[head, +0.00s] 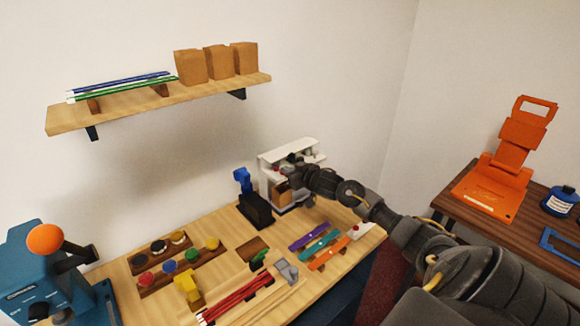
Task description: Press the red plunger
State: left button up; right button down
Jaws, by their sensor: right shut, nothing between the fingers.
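A white dispenser-like unit (303,146) stands at the back of the wooden counter, against the wall. A small red part (277,171) shows on its front, which may be the red plunger; it is too small to tell for sure. My right arm reaches in from the lower right. My right gripper (296,164) is shut and empty at the front of the white unit, close to the red part. Its fingers hide part of the unit, and I cannot tell whether they touch it. My left gripper is not in view.
Red, blue and yellow knobs stand in a wooden rack (160,288) at left. A blue machine (40,275) with an orange ball is at far left. A black stand (256,212) is beside the white unit. Coloured strips (320,245) lie in front. A shelf (150,108) hangs above.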

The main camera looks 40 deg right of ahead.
jog(key=s+r+p, duration=0.1)
jog(key=s+r, duration=0.5)
jog(key=s, duration=0.3)
jog(key=shift+s+r, duration=0.2)
jog(key=shift+s, duration=0.2)
jog(key=shift+a, duration=0.1)
dwell(0.5)
